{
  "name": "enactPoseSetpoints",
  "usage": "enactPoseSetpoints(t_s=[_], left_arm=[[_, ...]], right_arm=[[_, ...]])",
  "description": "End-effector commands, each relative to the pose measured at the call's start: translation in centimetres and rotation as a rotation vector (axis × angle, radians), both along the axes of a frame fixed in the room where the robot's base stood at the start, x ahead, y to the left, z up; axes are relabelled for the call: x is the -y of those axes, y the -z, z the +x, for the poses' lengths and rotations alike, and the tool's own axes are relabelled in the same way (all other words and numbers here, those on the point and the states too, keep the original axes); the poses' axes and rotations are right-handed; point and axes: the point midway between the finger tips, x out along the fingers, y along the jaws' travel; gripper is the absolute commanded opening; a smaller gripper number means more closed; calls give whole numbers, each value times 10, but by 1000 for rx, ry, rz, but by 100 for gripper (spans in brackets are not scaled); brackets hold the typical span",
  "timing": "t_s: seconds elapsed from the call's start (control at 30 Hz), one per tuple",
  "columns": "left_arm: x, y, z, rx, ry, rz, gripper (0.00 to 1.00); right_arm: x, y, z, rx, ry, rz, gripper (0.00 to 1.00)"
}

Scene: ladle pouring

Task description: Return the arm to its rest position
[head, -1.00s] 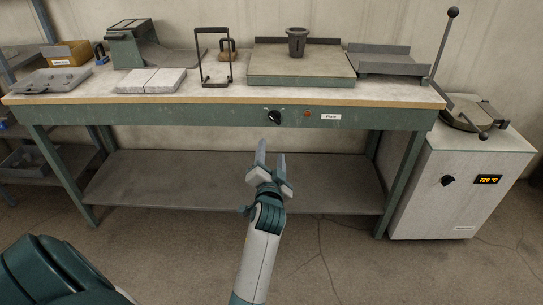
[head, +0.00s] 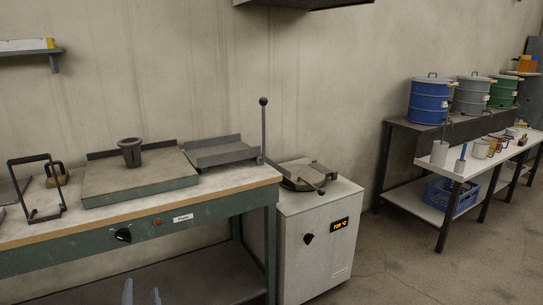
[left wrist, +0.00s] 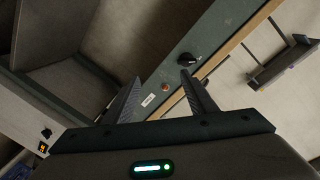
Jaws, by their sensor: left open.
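My left gripper (head: 142,291) shows only as two fingertips at the bottom edge of the head view, in front of the workbench (head: 150,237). The left wrist view shows its two fingers (left wrist: 161,78) spread apart, with nothing between them. Beyond them in that view is the green bench front with its black knob (left wrist: 186,58). The left arm itself is out of the head view. My right gripper is in neither current view.
A dark crucible (head: 130,152) stands on the hot plate (head: 140,184). Right of the bench is a white furnace (head: 325,255) with a lever lid (head: 303,176). Farther right are drums (head: 430,100) and a low table (head: 470,163). Open floor lies between furnace and table.

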Motion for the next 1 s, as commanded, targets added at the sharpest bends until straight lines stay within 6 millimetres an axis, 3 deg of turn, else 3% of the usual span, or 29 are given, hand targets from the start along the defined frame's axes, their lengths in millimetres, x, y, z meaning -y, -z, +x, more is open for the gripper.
enactPoseSetpoints(t_s=[0.17, 0.37, 0.57, 0.7, 0.9, 1.0], left_arm=[[43, 79, -11, -126, 111, -122, 52], [93, 185, -59, -301, 208, -295, 52], [133, 277, -138, -479, 247, -461, 52], [153, 330, -207, -605, 245, -569, 52], [170, 383, -305, -758, 212, -692, 52], [174, 398, -340, -809, 193, -729, 52]], right_arm=[[-6, 26, 13, 28, -4, 10, 31], [-12, 64, 22, 72, -9, 23, 31], [-17, 95, 23, 113, -15, 36, 31], [-19, 113, 20, 142, -18, 45, 31], [-20, 132, 13, 177, -23, 54, 31], [-20, 138, 10, 189, -25, 58, 31]])
